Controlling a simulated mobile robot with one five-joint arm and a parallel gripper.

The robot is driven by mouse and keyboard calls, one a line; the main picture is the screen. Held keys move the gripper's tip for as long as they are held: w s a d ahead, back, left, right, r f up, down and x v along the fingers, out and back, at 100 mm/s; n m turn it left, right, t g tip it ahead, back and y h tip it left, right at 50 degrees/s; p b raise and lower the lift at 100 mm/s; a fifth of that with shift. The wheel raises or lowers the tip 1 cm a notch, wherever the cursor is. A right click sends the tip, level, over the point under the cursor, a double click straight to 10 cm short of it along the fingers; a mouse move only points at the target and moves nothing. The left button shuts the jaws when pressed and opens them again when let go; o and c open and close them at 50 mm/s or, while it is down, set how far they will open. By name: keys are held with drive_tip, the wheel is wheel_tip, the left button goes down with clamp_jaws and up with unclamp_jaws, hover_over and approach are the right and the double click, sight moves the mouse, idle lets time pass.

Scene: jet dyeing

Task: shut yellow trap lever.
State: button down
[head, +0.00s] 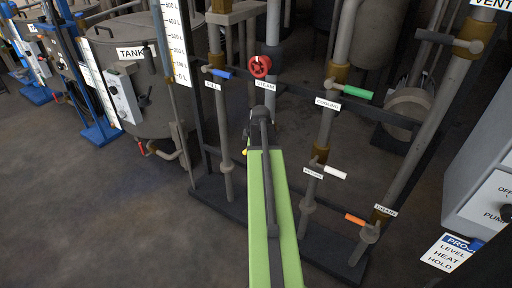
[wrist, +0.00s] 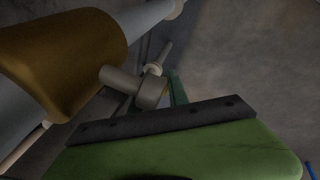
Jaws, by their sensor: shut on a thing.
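The yellow trap lever (head: 244,152) shows in the head view only as a small yellow tip at the left edge of my green arm; the rest is hidden behind the arm. My gripper (head: 254,128) is at the far end of that arm, shut on the lever. In the wrist view a grey valve stem and hub (wrist: 150,90) stand out from a brass-coloured pipe section. My gripper (wrist: 177,90) is beside the hub, its fingers mostly hidden behind my own green and black housing. The lever's angle cannot be told.
A red steam wheel (head: 260,66) is just above my gripper. A blue fill lever (head: 218,73) is at upper left, a green cooling lever (head: 350,91), a white lever (head: 335,172) and an orange drain lever (head: 355,219) at right. Open floor (head: 120,220) lies at lower left.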

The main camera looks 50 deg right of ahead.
drive_tip(key=shift+d, duration=0.25)
drive_tip(key=c, duration=1.3)
unclamp_jaws()
drive_tip(key=shift+a, duration=0.1)
drive_tip(key=p+v, duration=1.6)
drive_tip(key=v, duration=0.1)
drive_tip(key=shift+a+r, duration=0.15)
